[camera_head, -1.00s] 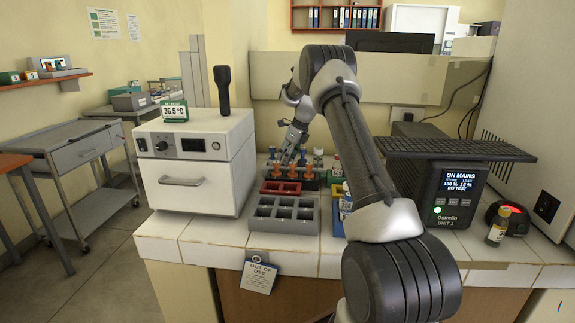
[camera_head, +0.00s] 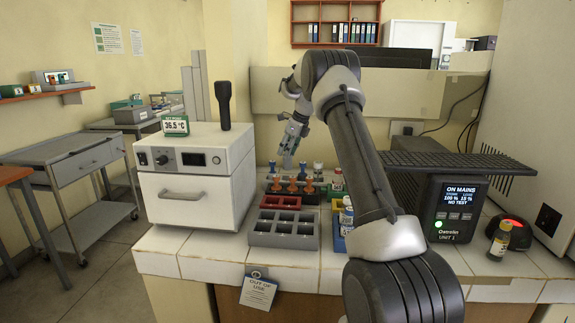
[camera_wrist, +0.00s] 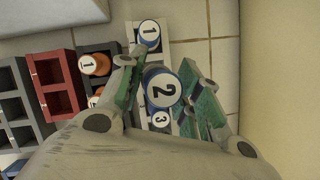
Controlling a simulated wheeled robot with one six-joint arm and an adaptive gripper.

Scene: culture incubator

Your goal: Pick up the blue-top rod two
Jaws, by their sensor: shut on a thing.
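In the wrist view, the blue-top rod two (camera_wrist: 162,88) has a white cap face with a "2" and a blue rim. It sits between the green-padded fingers of my gripper (camera_wrist: 162,95), which is shut on it. Its cap looks larger than the neighbouring blue-top rods one (camera_wrist: 149,32) and three (camera_wrist: 160,119), which stand in a pale rack. In the head view, my gripper (camera_head: 287,160) is above the back of the rod racks. The held rod's lower end is hard to make out there.
Orange-top rods (camera_wrist: 95,64) stand in a dark rack beside the pale one. An empty red rack (camera_head: 281,201) and grey rack (camera_head: 284,230) lie in front. The incubator (camera_head: 196,178) stands left, a power unit (camera_head: 447,208) right. A wall is close behind.

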